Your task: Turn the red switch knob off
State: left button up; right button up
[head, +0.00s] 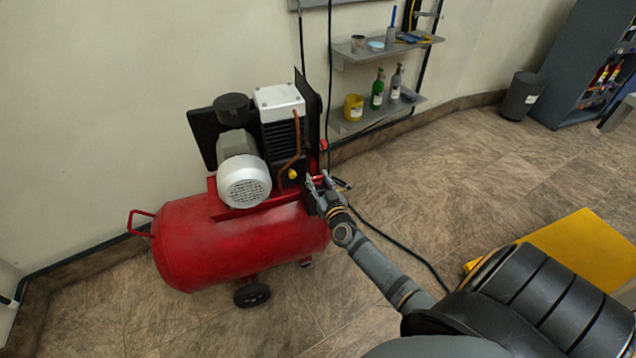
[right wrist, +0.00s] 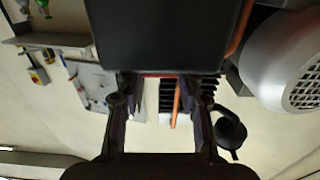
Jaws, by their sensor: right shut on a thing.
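The red air compressor (head: 238,238) stands on the floor left of centre in the head view. My right gripper (head: 318,181) is at the right end of its pump assembly, against the black switch box (right wrist: 155,35). In the right wrist view its two fingers (right wrist: 162,88) are spread about the width of the box's edge, and a thin red strip, likely the red switch knob (right wrist: 160,75), shows between them. The gripper is shut on it. Most of the knob is hidden by the fingers and the box. My left gripper is not in view.
The compressor's pale motor (head: 245,180) and copper pipe (head: 297,140) are close left of the gripper. A black cable (head: 400,245) runs over the floor. Wall shelves (head: 375,112) with bottles stand behind. A yellow object (head: 575,245) is at the right, with open floor between.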

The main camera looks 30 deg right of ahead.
jog(key=o, duration=1.2)
jog(key=shift+c, duration=0.2)
jog(key=shift+s, duration=0.1)
jog(key=v, duration=1.2)
